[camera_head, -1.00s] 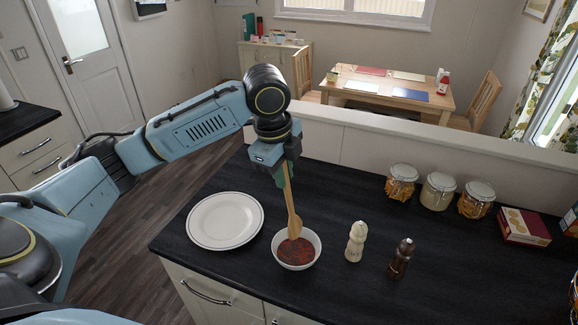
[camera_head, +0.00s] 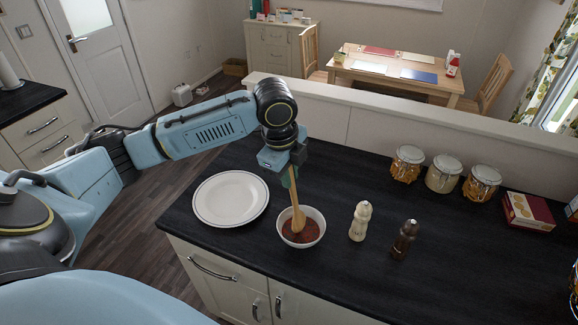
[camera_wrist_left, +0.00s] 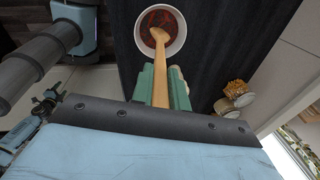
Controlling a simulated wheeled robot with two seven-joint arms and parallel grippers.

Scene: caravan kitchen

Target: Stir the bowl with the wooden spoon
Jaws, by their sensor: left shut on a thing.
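The wooden spoon (camera_head: 296,205) is held nearly upright by my left gripper (camera_head: 289,177), which is shut on its handle above the bowl. The spoon's head is inside the white bowl (camera_head: 320,232), against the dark red contents at its left part. The left wrist view also shows the spoon (camera_wrist_left: 160,62) running from between the green fingers (camera_wrist_left: 162,88) into the bowl (camera_wrist_left: 182,40). How deep the tip sits in the contents is hidden. My right gripper is not in these views.
A white plate (camera_head: 231,198) lies left of the bowl. A cream mill (camera_head: 360,221) and a dark brown mill (camera_head: 404,240) stand to its right. Glass jars (camera_head: 444,174) and a red box (camera_head: 528,211) stand at the back right. The front right countertop is clear.

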